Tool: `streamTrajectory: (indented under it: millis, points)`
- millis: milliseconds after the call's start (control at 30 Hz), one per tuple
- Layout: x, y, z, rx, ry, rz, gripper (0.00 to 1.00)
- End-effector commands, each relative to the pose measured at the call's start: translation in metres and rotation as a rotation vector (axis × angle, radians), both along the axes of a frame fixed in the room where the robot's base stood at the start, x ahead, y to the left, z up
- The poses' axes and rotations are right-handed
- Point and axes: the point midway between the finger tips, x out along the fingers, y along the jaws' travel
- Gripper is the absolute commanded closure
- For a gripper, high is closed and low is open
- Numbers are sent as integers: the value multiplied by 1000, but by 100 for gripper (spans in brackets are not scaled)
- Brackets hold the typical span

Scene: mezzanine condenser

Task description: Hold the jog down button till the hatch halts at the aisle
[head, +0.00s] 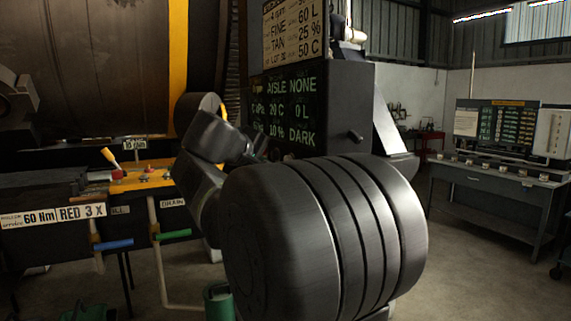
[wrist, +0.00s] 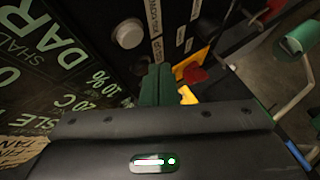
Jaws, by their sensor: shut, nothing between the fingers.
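My gripper (wrist: 157,86) shows in the wrist view as shut green fingertips with nothing between them. A round pale button (wrist: 130,33) sits on the dark panel just beyond and left of the fingertips, apart from them in the picture. Labels beside it are turned and too small to read, so I cannot tell whether it is the jog down button. In the head view my arm hides most of the gripper and this panel's buttons. A large dark drum (head: 95,65) stands at the left. No hatch can be made out on it.
A display (head: 290,105) reads "AISLE NONE", "20 C", "0 L" and "DARK".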

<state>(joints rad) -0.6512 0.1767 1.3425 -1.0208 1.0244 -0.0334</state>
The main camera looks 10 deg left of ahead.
Motion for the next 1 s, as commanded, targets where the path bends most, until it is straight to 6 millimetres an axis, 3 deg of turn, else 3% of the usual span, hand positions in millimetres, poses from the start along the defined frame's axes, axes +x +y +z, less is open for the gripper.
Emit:
streamTrajectory:
  millis: [200, 367, 767, 1000]
  points:
    - [-11, 18, 0, -1, 0, 3, 100]
    - [-14, 21, 0, 0, -1, 0, 100]
    - [-12, 18, 0, -1, 0, -1, 100]
    - [-2, 2, 4, 0, 1, -2, 100]
